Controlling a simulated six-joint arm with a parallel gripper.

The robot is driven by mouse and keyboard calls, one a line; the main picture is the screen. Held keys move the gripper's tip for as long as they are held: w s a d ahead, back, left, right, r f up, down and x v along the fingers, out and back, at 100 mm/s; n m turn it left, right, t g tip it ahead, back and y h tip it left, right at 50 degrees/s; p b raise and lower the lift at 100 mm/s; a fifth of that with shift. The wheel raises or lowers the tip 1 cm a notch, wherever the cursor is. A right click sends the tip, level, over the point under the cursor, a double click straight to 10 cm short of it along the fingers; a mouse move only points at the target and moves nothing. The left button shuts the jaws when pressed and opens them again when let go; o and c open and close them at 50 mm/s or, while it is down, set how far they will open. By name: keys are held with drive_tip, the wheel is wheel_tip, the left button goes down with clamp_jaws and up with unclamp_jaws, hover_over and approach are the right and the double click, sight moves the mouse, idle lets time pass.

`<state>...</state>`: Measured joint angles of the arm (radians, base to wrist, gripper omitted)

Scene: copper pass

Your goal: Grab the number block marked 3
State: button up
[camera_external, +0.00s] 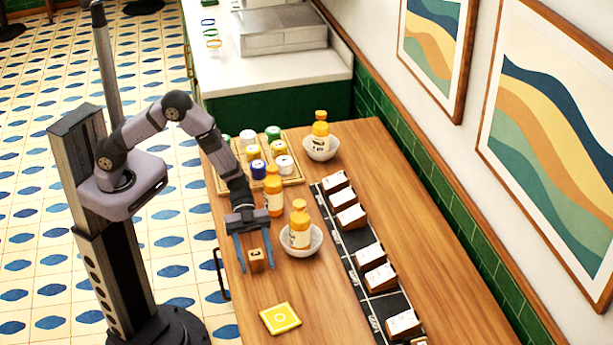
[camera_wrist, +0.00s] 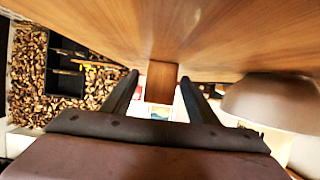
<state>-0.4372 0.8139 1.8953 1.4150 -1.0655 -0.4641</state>
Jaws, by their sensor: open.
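A small brown wooden block (camera_external: 256,260) stands near the left edge of the wooden table in the external view. It bears a dark mark too small to read for certain. My gripper (camera_external: 255,268) is open, with one finger on each side of the block. In the wrist view the block (camera_wrist: 161,83) shows between the two fingers of my gripper (camera_wrist: 160,85), with a gap on either side. The block appears to rest on the table.
A white bowl (camera_external: 303,246) with an orange-yellow bottle (camera_external: 299,228) stands right of the block; another bottle (camera_external: 273,193) stands behind. A yellow square (camera_external: 280,318) lies in front. White-topped blocks (camera_external: 369,257) line a dark strip (camera_external: 357,238). A tray (camera_external: 294,181) holds several jars.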

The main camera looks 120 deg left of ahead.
sight(255, 254)
drive_tip(key=c, duration=1.1)
drive_tip(key=shift+r, duration=0.1)
wheel_tip(255, 254, up, 10)
drive_tip(key=shift+f+b, duration=0.2)
drive_tip(key=shift+b, duration=0.15)
drive_tip(key=shift+d+r, duration=0.1)
